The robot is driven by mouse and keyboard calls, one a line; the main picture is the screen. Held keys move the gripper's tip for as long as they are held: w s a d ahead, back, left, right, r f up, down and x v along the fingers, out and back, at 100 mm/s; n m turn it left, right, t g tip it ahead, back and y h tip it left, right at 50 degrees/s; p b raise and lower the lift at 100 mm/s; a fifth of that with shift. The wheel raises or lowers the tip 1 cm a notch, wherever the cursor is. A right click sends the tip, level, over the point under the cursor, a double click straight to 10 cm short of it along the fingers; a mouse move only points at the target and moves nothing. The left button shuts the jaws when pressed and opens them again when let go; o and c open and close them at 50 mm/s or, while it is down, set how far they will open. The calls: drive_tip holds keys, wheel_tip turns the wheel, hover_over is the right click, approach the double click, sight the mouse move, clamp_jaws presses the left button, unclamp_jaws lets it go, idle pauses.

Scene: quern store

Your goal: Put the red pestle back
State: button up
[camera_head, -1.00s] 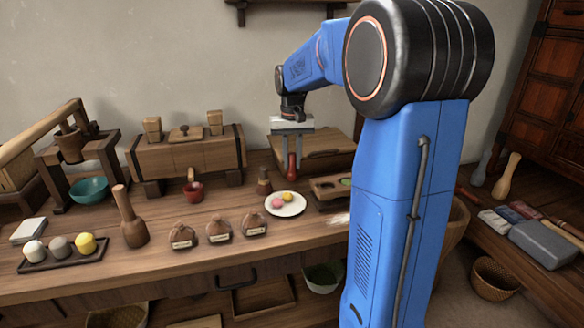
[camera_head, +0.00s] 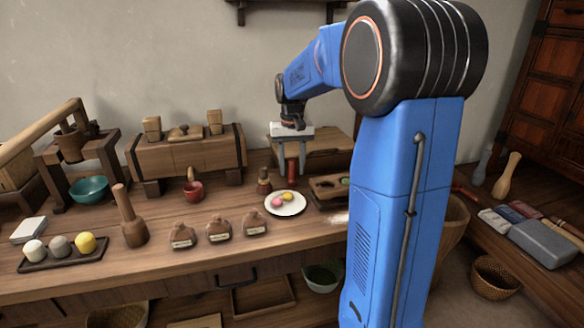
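The red pestle (camera_head: 292,175) is upright between the fingers of my gripper (camera_head: 292,163), over the back of the workbench, behind the white plate. Only part of the pestle shows, and its upper end is hidden by the gripper. The fingers point down, one on each side of it, and appear shut on it. The finger contact is too small to see clearly. I cannot tell whether the pestle's lower end touches the bench.
The white plate (camera_head: 273,210) with small coloured balls lies just in front. A compartmented wooden tray (camera_head: 322,199) is to the right, and a small dark wooden stamp (camera_head: 264,183) to the left. Several labelled pouches stand nearer the front. A low wooden stand (camera_head: 335,146) is behind.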

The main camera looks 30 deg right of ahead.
wheel_tip(320, 180, up, 12)
drive_tip(key=shift+f, duration=0.1)
idle(0.4)
drive_tip(key=shift+s+a+r, duration=0.2)
drive_tip(key=shift+s+a, duration=0.05)
drive_tip(key=shift+s, duration=0.05)
drive_tip(key=s+a+f+n+t, duration=0.1)
drive_tip(key=s+a+f, duration=0.3)
drive_tip(key=s, duration=0.6)
drive_tip(key=s+a+f+n+t, duration=0.2)
drive_tip(key=s+a+f, duration=0.3)
drive_tip(key=s, duration=0.4)
drive_tip(key=s+a+f+n+t, duration=0.1)
drive_tip(key=s+a+f, duration=0.3)
drive_tip(key=s, duration=0.6)
drive_tip(key=shift+s+a+f+n+t, duration=0.25)
drive_tip(key=shift+s+a+n+t, duration=0.2)
drive_tip(key=shift+a, duration=0.7)
drive_tip(key=shift+w, duration=0.1)
